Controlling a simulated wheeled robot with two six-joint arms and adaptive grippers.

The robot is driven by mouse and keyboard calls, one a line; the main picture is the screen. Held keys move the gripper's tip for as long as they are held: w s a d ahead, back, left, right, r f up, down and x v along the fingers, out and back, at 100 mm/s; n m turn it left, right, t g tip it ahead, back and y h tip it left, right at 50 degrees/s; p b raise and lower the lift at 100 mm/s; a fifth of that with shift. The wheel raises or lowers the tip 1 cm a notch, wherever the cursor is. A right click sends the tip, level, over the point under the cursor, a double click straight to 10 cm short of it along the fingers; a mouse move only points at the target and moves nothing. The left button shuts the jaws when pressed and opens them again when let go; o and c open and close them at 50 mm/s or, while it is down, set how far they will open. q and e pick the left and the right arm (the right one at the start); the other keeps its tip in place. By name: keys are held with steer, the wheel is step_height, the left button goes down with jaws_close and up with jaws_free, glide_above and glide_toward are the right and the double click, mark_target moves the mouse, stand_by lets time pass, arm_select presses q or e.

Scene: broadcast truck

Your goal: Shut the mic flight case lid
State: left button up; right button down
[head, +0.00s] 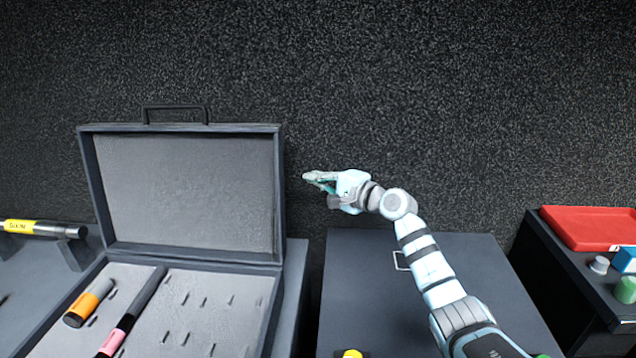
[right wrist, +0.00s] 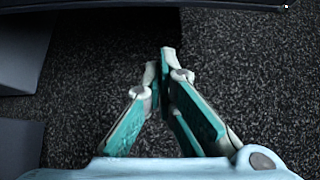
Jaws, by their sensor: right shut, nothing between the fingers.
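The mic flight case (head: 230,309) stands open at the left in the head view. Its lid (head: 190,190) is raised upright at the back, with a grey lining and a black handle (head: 175,110) on its top edge. The case base holds an orange-banded mic (head: 90,302) and a pink-banded mic (head: 130,316) on slotted foam. My right gripper (head: 308,178) is shut and empty, just right of the lid and apart from it. In the right wrist view its fingers (right wrist: 160,58) meet, with a dark edge beyond them. My left gripper is not in view.
A dark cabinet top (head: 370,290) lies below my right arm, with a yellow item (head: 352,354) at its front edge. A red tray (head: 590,228) and small coloured items stand at the right. A yellow-labelled mic (head: 40,228) rests on a stand at the far left.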

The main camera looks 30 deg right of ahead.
steer(key=f+b+x, duration=0.1)
steer(key=x, duration=0.6)
arm_select(q)
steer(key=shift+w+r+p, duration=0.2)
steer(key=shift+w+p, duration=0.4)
steer(key=shift+p, duration=0.25)
arm_select(e)
steer(key=s, duration=0.1)
steer(key=s+a, duration=0.1)
steer(key=s+a+r, duration=0.1)
steer(key=shift+s, duration=0.25)
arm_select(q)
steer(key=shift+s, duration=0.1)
arm_select(e)
steer(key=shift+s, duration=0.1)
